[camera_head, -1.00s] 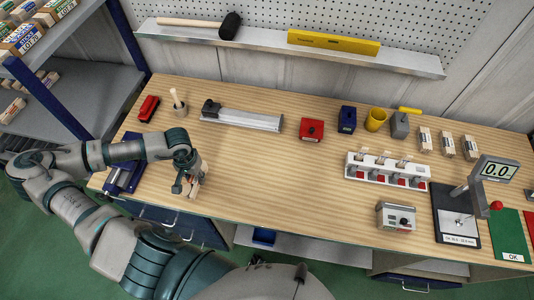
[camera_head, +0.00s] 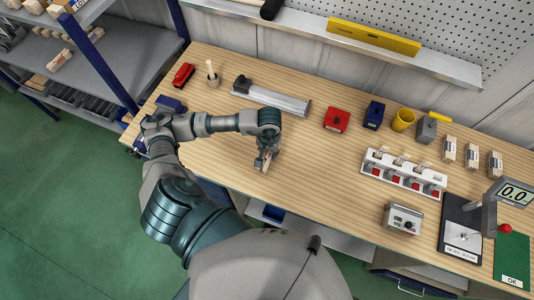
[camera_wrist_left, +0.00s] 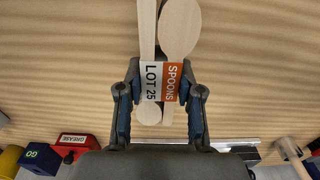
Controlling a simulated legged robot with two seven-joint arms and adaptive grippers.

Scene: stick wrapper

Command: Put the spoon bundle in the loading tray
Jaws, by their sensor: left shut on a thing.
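The spoon bundle (camera_wrist_left: 172,62) is pale wooden spoons with a white and orange band reading "LOT 25" and "SPOONS". My left gripper (camera_wrist_left: 160,100) is shut on it at the band, with a finger on each side. In the head view my left gripper (camera_head: 265,162) is above the left half of the bench, and the bundle is small and partly hidden by it. A long grey metal tray (camera_head: 280,102) with a dark block at its left end lies behind the gripper, apart from it; it looks like the loading tray. My right gripper is not in view.
A red box (camera_head: 336,120), a blue box (camera_head: 374,114) and a yellow cup (camera_head: 402,120) stand right of the tray. A white slotted rack (camera_head: 402,174) and a control box (camera_head: 403,219) are farther right. The bench (camera_head: 310,180) between is clear.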

